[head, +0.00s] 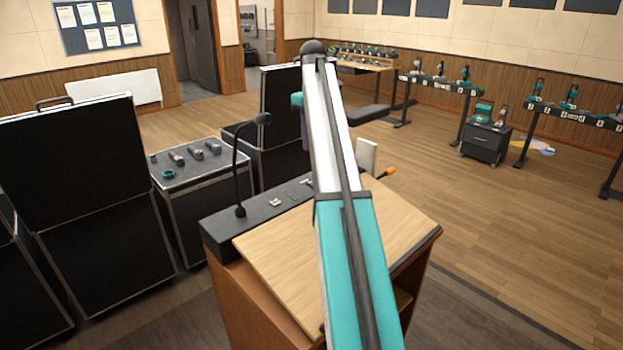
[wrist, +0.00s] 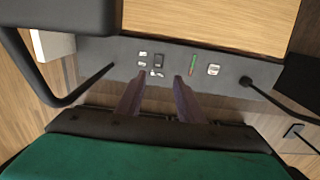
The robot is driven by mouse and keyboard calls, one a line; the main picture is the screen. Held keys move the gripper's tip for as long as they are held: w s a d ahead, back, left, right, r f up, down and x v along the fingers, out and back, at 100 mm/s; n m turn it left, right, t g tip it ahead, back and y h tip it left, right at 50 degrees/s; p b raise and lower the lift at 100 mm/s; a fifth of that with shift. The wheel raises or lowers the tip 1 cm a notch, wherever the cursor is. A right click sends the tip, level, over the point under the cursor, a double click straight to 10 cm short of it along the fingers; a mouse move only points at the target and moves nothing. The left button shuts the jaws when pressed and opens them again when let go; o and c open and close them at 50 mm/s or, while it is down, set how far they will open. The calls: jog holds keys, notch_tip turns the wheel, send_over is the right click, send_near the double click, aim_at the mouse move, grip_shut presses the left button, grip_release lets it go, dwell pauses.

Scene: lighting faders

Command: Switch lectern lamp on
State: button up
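The lectern (head: 400,215) has a sloped wooden top and a dark grey control strip (head: 225,225) along its far edge. In the wrist view the strip (wrist: 110,50) carries a group of small white switches (wrist: 143,55) around a dark rocker (wrist: 158,60), a green and red indicator (wrist: 193,63) and a single white switch (wrist: 213,70). My gripper (wrist: 160,78) is open and empty, its fingers pointing at the strip near the group. A bent black stem (wrist: 85,88), possibly the lamp's, stands left. Its dark upper part is cut off. Labels are unreadable. My arm hides much in the head view.
A gooseneck microphone (head: 237,165) rises from the strip's left end; its base shows at right in the wrist view (wrist: 246,82). Black flight cases (head: 75,150) stand left, one bearing several microphones (head: 195,152).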

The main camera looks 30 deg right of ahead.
jog(key=shift+s+d, duration=0.1)
jog(key=p, duration=0.4)
send_near(312, 184)
jog(key=f, duration=0.7)
jog(key=shift+s+d, duration=0.15)
jog(key=shift+s, duration=0.2)
grip_shut()
